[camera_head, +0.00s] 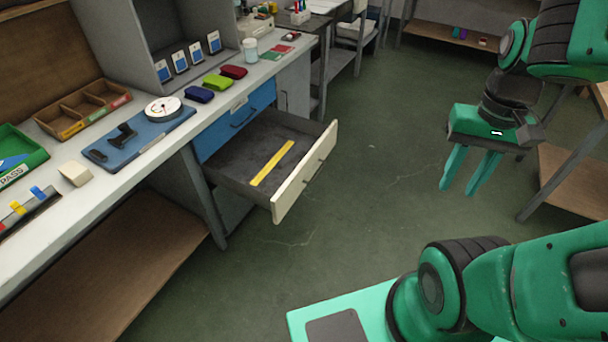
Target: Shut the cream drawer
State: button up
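The cream drawer (305,172) stands pulled far out from under the workbench, below a blue drawer front (236,119) that is closed. Its cream front has a slim handle (314,171) and faces right. A yellow strip (272,164) like a ruler lies on the dark drawer floor. My gripper (471,190) hangs with its green fingers pointing down, to the right of the drawer and apart from it. The fingers are parted and nothing shows between them.
The workbench (110,185) carries a blue board with a round gauge (164,108), folded coloured socks (216,82) and trays. Open green floor (370,200) lies between the drawer and my gripper. A wooden-shelved table (575,178) stands at the right.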

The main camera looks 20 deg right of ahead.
aim_at(233, 166)
jog(key=z, duration=0.05)
jog(key=i, duration=1)
jog(key=z, duration=0.75)
